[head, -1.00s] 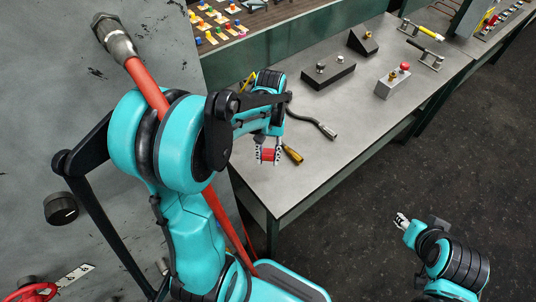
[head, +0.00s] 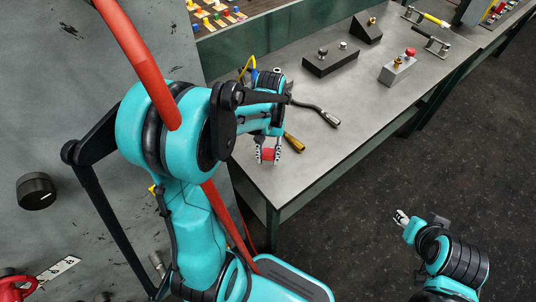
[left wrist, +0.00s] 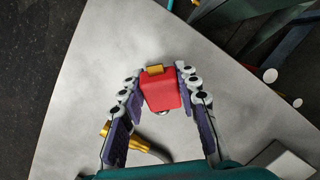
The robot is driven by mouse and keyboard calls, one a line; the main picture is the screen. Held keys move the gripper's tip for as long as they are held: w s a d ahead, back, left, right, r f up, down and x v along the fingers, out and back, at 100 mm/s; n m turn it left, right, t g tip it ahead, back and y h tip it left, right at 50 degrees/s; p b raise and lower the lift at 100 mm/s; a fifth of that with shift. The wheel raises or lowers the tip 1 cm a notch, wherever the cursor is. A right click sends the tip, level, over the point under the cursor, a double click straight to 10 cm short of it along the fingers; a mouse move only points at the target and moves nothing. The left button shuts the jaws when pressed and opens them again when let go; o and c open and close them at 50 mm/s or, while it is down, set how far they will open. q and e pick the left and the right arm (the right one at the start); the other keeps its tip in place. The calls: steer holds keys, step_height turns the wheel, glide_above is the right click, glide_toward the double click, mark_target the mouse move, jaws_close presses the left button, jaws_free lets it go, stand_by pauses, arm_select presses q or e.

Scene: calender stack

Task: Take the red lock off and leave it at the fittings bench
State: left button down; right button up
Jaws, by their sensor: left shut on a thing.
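My left gripper (head: 268,157) is shut on the red lock (head: 269,154), over the near corner of the grey-topped bench (head: 302,178). In the left wrist view the fingers of the left gripper (left wrist: 157,82) grip the red lock (left wrist: 160,92) from both sides. A brass-coloured piece shows at its end. The bench top (left wrist: 100,65) lies behind it; I cannot tell whether the lock touches it. My right gripper (head: 401,217) is at the lower right, over the floor and away from the bench; its fingers are too small to judge.
Farther back stand a black block (head: 331,62) and a grey block with a red knob (head: 398,70). The bench's right front area is clear. A grey panel (head: 60,110) is at left.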

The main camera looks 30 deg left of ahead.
mark_target(268, 152)
arm_select(q)
steer(key=shift+w+b+x, duration=0.25)
steer(key=shift+b+x, duration=0.75)
steer(key=shift+x, duration=0.15)
steer(key=shift+a+f, duration=0.1)
stand_by(0.3)
steer(key=c, duration=0.7)
jaws_free()
steer(key=shift+p+v, duration=2.65)
steer(key=shift+v, duration=0.9)
